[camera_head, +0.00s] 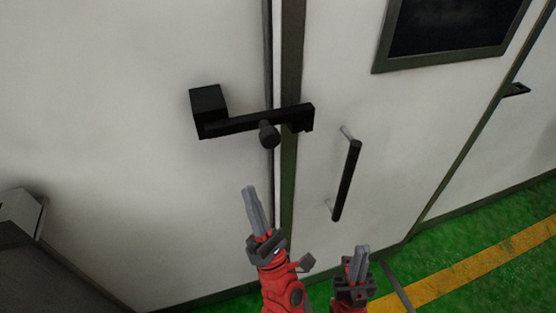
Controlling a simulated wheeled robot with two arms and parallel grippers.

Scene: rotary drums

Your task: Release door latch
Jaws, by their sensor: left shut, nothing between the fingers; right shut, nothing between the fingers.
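The black door latch (245,121) is a bar that runs from a square block on the left panel across the seam to the edge of the door (320,90). A round black knob (268,134) sticks out from the bar near the seam. My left gripper (249,190) is shut and empty, below the latch and a little left of the knob, apart from it in the picture. My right gripper (362,250) is shut and empty, lower and further right, below the door's handle. Nothing hides the latch.
A black vertical handle (347,181) on light brackets stands out from the door, right of the seam. A dark window (450,25) is above it. A grey box (20,214) is at the left edge. Green floor (500,225) with a yellow stripe (470,267) lies at lower right.

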